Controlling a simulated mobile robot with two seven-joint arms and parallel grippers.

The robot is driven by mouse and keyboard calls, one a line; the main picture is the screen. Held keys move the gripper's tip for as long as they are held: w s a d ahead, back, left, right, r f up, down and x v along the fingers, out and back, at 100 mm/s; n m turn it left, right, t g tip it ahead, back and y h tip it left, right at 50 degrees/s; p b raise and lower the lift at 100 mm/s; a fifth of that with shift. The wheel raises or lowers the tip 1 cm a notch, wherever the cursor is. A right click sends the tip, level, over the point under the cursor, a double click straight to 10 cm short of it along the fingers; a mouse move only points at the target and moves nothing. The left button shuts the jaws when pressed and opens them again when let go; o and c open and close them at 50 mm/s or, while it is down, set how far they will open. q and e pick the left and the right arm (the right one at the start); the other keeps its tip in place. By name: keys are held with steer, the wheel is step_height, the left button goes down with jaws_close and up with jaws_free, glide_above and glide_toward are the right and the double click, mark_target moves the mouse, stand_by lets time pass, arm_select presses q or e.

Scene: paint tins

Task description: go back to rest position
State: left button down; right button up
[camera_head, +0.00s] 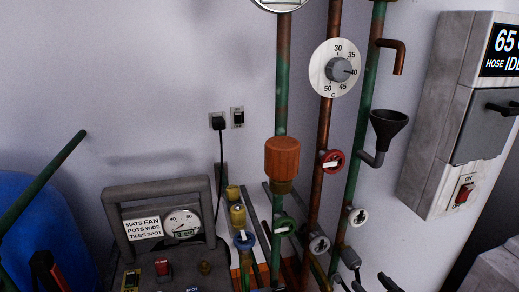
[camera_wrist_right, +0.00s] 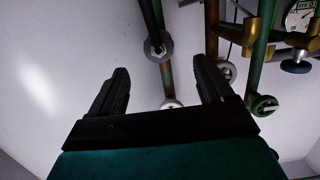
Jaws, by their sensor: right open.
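My right gripper (camera_wrist_right: 159,66) is open and empty in the wrist view. Its two dark fingers stand apart, with pale wall and pipe ends beyond the gap. In the head view only dark parts that look like my right gripper (camera_head: 372,283) show at the bottom edge, right of the pipes' lower ends. I cannot tell from the wrist view whether a finger touches a pipe or valve. My left gripper does not show in either view.
Green and copper pipes (camera_head: 327,125) with valves and a dial (camera_head: 335,68) stand along the wall. A black funnel (camera_head: 387,128) sits right of them. A grey wall box (camera_head: 447,115) is at right. A gauge unit (camera_head: 158,193) and a blue drum (camera_head: 45,215) are at left.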

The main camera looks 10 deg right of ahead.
steer(key=s+a+f+n+g, duration=0.1)
steer(key=s+a+g, duration=0.1)
steer(key=s+a, duration=0.4)
steer(key=s+a+f+g, duration=0.1)
steer(key=s+a, duration=0.2)
steer(key=a, duration=0.6)
steer(key=s+a+r+g, duration=0.2)
steer(key=s+a+r, duration=0.2)
steer(key=s+a, duration=0.3)
steer(key=shift+s+r+n+y, duration=0.15)
steer(key=shift+s+n+y, duration=0.2)
steer(key=shift+s, duration=0.35)
